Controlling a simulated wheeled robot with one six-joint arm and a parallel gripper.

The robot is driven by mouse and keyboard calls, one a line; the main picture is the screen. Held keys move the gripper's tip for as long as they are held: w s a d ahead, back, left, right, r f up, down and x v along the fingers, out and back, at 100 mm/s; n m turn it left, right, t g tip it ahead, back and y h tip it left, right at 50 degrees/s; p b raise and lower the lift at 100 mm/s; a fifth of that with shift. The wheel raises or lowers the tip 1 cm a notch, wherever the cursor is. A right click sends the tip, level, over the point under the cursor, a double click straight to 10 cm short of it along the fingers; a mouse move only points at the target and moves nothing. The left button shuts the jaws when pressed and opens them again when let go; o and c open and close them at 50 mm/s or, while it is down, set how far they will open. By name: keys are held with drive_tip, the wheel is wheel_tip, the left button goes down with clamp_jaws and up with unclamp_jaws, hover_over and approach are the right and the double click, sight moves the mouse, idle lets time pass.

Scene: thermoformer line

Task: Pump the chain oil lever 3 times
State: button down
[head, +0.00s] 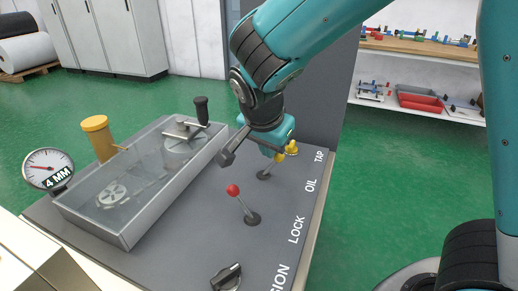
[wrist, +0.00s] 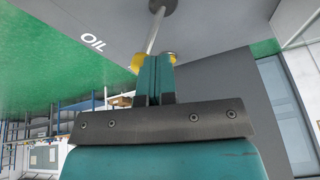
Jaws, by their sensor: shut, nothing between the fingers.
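The chain oil lever (head: 269,169) is a thin metal rod with a yellow knob (head: 279,157), leaning up from a dark round base beside the OIL label. In the wrist view the rod (wrist: 155,30) runs from its base to the yellow knob (wrist: 136,63) at my fingertips. My gripper (head: 277,151) is shut with nothing between its teal fingers, which also show in the wrist view (wrist: 156,66). The fingertips are right at the knob and partly hide it; I cannot tell whether they touch it.
A red-knobbed lever (head: 233,190) stands near the LOCK label, with a black rotary knob (head: 226,277) closer to me. A clear-topped box (head: 130,185), a crank handle (head: 202,110) and a gauge (head: 47,168) are left.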

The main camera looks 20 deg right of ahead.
drive_tip(key=shift+w+a+f, duration=0.3)
drive_tip(key=shift+w+a, duration=0.2)
drive_tip(key=shift+a, duration=0.05)
idle(0.4)
drive_tip(key=shift+w+a+r, duration=0.15)
drive_tip(key=shift+a, duration=0.05)
drive_tip(key=a+r+p, duration=0.2)
drive_tip(key=a+r, duration=0.4)
drive_tip(key=r, duration=0.4)
drive_tip(key=shift+w+a+p, duration=0.15)
drive_tip(key=shift+w+p, duration=0.2)
drive_tip(key=shift+p, duration=0.05)
drive_tip(key=shift+r, duration=0.1)
